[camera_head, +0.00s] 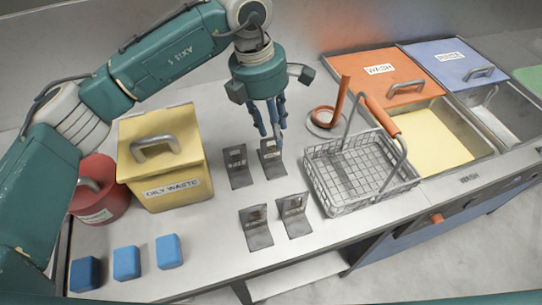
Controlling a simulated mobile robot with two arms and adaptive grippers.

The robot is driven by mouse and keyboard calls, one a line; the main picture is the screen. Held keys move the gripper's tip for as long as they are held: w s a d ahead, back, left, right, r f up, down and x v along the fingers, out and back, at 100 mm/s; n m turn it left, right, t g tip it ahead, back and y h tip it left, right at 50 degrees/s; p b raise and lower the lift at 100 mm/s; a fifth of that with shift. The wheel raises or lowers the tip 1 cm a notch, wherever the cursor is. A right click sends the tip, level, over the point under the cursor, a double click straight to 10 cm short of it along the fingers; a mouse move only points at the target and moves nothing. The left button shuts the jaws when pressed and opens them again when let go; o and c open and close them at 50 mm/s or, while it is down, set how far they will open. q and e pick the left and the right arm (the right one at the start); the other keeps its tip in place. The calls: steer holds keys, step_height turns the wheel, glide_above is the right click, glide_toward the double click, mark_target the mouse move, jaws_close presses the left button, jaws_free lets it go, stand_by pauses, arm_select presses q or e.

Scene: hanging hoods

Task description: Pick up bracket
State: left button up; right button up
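Several dark grey L-shaped metal brackets stand on the light worktop: a back right one (272,160), a back left one (238,168), a front left one (256,230) and a front right one (293,216). Each has an upright plate with a small window in it. My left gripper (271,132) points down just above and behind the back right bracket. Its blue fingers look apart, with nothing visible between them. Whether a fingertip touches the bracket's top edge is hard to tell. My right gripper is not in view.
A wire basket (345,205) with an orange-gripped handle stands right of the brackets. Beyond it are a wash basin (440,140) and orange and blue lids. A yellow oily waste bin (165,190), a red can (97,212) and blue blocks (127,262) stand left.

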mark_target(269, 138)
arm_select(q)
steer(key=shift+w+a+f+y, duration=0.15)
steer(key=shift+a+f+y, duration=0.25)
steer(key=shift+a, duration=0.35)
steer(key=f, duration=0.2)
steer(key=f+p, duration=0.1)
steer(key=shift+w+d+f, duration=0.15)
steer(key=shift+d+f, duration=0.1)
steer(key=shift+f, duration=0.15)
steer(key=f, duration=0.1)
steer(key=f+p, duration=0.1)
steer(key=f, duration=0.1)
steer(key=d+f+p, duration=0.1)
steer(key=shift+w+f, duration=0.25)
steer(key=shift+f, duration=0.6)
jaws_close()
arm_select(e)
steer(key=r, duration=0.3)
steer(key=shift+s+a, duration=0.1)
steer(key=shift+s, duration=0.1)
arm_select(q)
steer(key=shift+w, duration=0.1)
